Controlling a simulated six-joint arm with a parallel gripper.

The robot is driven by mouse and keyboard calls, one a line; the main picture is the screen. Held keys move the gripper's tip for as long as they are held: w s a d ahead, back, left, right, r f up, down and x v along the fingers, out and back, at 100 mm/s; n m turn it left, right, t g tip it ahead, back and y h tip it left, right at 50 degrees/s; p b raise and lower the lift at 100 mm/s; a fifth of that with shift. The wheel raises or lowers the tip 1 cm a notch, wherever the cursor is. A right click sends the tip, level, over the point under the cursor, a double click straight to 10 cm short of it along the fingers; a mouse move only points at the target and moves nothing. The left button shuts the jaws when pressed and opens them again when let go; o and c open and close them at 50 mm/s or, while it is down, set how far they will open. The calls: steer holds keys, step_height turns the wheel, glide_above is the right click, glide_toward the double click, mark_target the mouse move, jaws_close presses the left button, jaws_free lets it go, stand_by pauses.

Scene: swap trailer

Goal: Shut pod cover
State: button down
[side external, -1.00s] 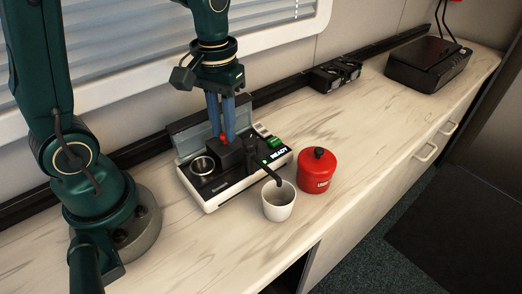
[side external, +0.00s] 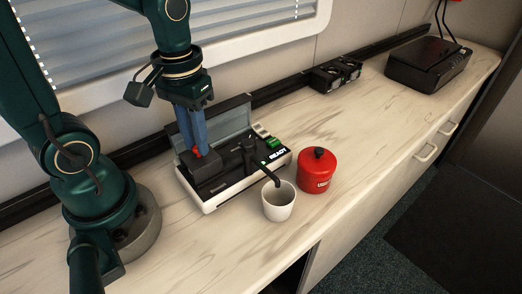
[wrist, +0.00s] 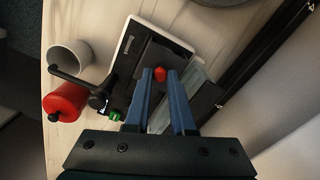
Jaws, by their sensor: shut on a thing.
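The white and black machine (side external: 232,190) stands on the counter with a lit READY label (side external: 278,154). Its dark block-shaped pod cover (side external: 205,166) sits at the left of its top and hides the round well there. My gripper (side external: 197,150) points down with its blue fingers shut on the cover's red knob (side external: 198,154). In the wrist view, the red knob (wrist: 160,74) shows between the fingertips, over the dark cover (wrist: 152,55).
A white cup (side external: 279,204) stands in front, under the machine's black spout arm (side external: 267,171). A red canister (side external: 316,173) stands to the right. A grey raised panel (side external: 222,124) is behind the cover. The counter's left front is clear.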

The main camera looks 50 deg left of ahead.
mark_target(197, 166)
steer(key=c, duration=0.8)
jaws_free()
steer(key=shift+o, duration=0.2)
steer(key=shift+r, duration=2.6)
steer(key=shift+s+d+r+t, duration=0.15)
steer(key=shift+d+r+t, duration=0.15)
steer(key=shift+d+r, duration=0.1)
steer(key=d+m+t, duration=0.1)
steer(key=s+d+m+t, duration=0.1)
steer(key=m+t, duration=0.2)
steer(key=t, duration=0.1)
steer(key=shift+s+d+r, duration=0.15)
steer(key=shift+d+r, duration=0.05)
steer(key=shift+d, duration=0.2)
